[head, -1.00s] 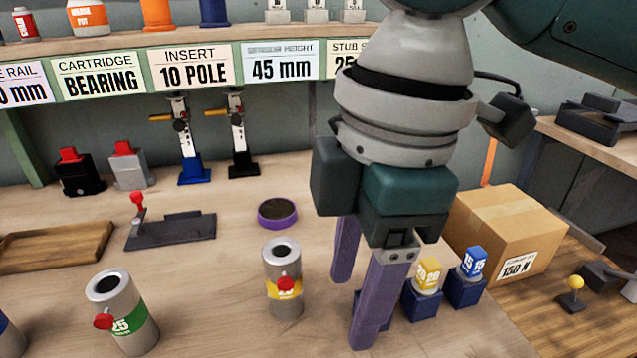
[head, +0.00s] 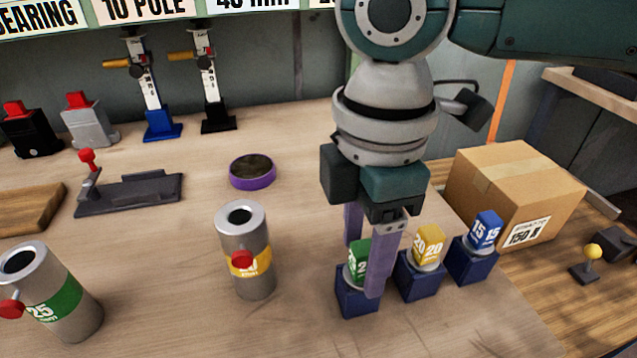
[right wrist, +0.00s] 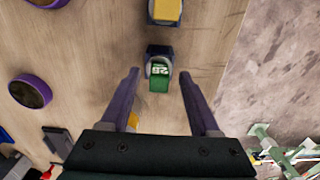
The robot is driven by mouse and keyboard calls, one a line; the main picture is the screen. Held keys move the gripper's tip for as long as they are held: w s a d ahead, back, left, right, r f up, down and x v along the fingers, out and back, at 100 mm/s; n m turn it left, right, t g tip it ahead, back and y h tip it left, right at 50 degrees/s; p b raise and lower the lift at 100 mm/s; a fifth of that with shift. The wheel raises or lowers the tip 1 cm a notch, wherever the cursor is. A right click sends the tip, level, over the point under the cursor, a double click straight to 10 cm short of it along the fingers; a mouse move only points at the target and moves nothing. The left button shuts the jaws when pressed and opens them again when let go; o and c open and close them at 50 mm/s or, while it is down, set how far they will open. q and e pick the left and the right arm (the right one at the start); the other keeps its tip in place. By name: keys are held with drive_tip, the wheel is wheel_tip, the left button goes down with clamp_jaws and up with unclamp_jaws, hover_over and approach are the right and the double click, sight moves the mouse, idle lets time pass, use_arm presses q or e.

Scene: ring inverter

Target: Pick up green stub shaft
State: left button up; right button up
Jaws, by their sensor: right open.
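The green stub shaft (head: 358,262) stands in a dark blue holder (head: 356,303). It is partly hidden behind a finger of my right gripper (head: 363,271). The right gripper points down and is open, with its two purple fingers apart. In the right wrist view, the green stub shaft (right wrist: 159,84) shows in line with the gap between the fingertips (right wrist: 159,74). I cannot tell whether the fingers touch it. My left gripper is not in view.
A yellow stub shaft (head: 428,243) and a blue one (head: 484,228) stand in holders to the right. A cylinder with a yellow band (head: 247,275) stands to the left. A cardboard box (head: 515,195) is behind right. A purple-rimmed disc (head: 252,171) lies behind left.

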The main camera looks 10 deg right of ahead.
drive_tip(key=shift+f, duration=0.25)
clamp_jaws()
idle(0.3)
drive_tip(key=shift+w, duration=0.1)
